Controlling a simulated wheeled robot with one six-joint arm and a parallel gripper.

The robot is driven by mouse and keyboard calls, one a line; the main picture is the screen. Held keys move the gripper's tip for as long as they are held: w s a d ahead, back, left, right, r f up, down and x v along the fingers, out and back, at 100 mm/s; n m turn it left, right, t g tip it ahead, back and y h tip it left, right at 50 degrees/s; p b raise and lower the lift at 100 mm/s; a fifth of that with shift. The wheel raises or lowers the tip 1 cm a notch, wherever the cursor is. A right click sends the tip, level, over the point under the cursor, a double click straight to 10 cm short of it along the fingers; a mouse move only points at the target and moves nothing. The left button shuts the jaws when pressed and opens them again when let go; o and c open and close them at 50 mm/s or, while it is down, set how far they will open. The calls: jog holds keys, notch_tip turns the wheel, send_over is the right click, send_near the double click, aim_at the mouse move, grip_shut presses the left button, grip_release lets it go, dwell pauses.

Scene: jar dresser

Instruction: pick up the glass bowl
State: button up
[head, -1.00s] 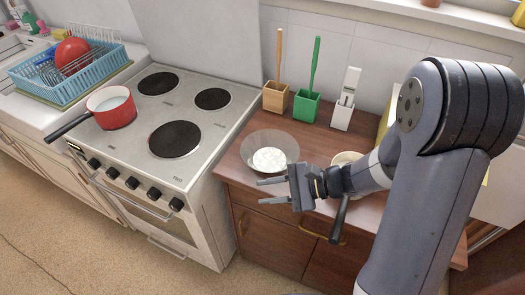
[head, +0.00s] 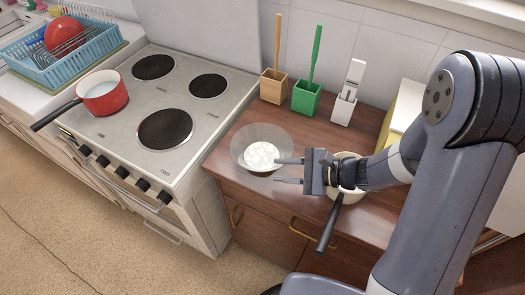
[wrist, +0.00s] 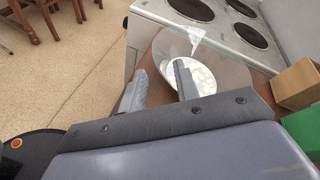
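The glass bowl (head: 262,147) is clear, with white contents in its bottom. It stands on the brown wooden dresser top just right of the stove. In the wrist view the bowl (wrist: 226,72) is ahead of my fingers, and one finger overlaps it. My gripper (head: 288,171) is open, with its two fingers pointing left toward the bowl's right side. Nothing is between the fingers. I cannot tell whether a fingertip touches the bowl.
A cream pot (head: 351,193) with a dark handle stands behind my gripper. Wooden (head: 273,88), green (head: 306,98) and white (head: 344,108) holders line the wall. A red saucepan (head: 103,93) sits on the stove (head: 150,100). The dresser's front edge is close.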

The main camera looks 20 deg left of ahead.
jog(key=shift+p+x, duration=0.3)
jog(key=shift+x, duration=3)
jog(key=shift+s, duration=0.1)
grip_shut()
